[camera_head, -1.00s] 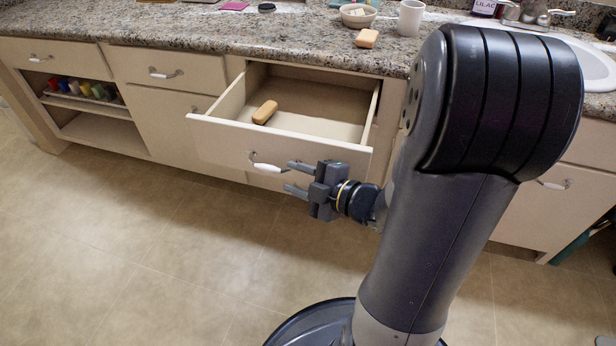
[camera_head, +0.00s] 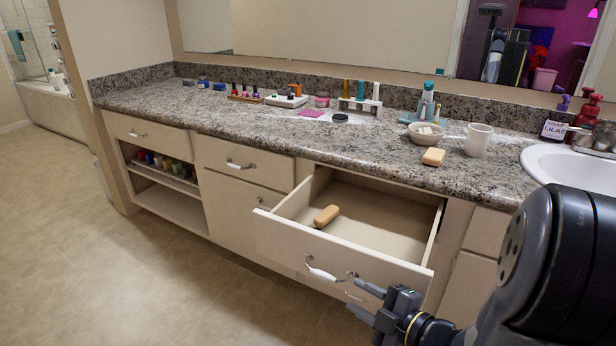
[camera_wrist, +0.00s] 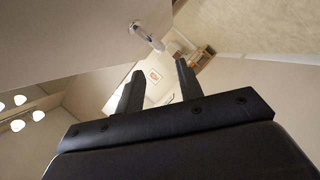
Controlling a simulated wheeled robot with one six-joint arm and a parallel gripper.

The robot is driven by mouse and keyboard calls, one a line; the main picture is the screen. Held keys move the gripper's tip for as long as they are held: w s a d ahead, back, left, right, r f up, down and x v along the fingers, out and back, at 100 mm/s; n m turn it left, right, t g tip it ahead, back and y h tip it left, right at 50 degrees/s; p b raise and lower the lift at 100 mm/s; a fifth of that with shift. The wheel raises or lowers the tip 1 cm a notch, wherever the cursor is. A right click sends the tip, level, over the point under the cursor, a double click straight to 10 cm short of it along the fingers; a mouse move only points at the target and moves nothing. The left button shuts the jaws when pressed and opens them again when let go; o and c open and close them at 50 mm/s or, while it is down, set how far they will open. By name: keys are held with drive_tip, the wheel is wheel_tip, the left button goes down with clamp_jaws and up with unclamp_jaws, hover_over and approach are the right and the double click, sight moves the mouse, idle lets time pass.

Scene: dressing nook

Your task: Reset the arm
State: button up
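My gripper (camera_head: 366,300) is at the lower right in the head view, just in front of the open drawer (camera_head: 350,262). Its two fingers are apart with nothing between them; the wrist view also shows them spread and empty (camera_wrist: 158,82). The drawer's white handle (camera_head: 320,273) is left of the fingers, and it also shows beyond them in the wrist view (camera_wrist: 148,36). I cannot tell that anything touches it. A tan oblong block (camera_head: 326,216) lies inside the drawer at its left side. My arm fills the right edge and hides part of the cabinet.
The granite counter (camera_head: 240,120) holds a soap bar (camera_head: 433,157), a white mug (camera_head: 478,140), a bowl (camera_head: 425,134) and several bottles. A sink (camera_head: 570,163) is at the right. An open shelf (camera_head: 165,180) holds colourful items at the left. The floor (camera_head: 90,270) at the left is clear.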

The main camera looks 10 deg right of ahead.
sight(328, 279)
drive_tip(key=b+x, duration=0.3)
drive_tip(key=x, duration=0.7)
drive_tip(key=shift+w+a+f, duration=0.15)
drive_tip(key=shift+w+a, duration=0.05)
drive_tip(key=shift+w, duration=0.15)
drive_tip(key=shift+a, duration=0.15)
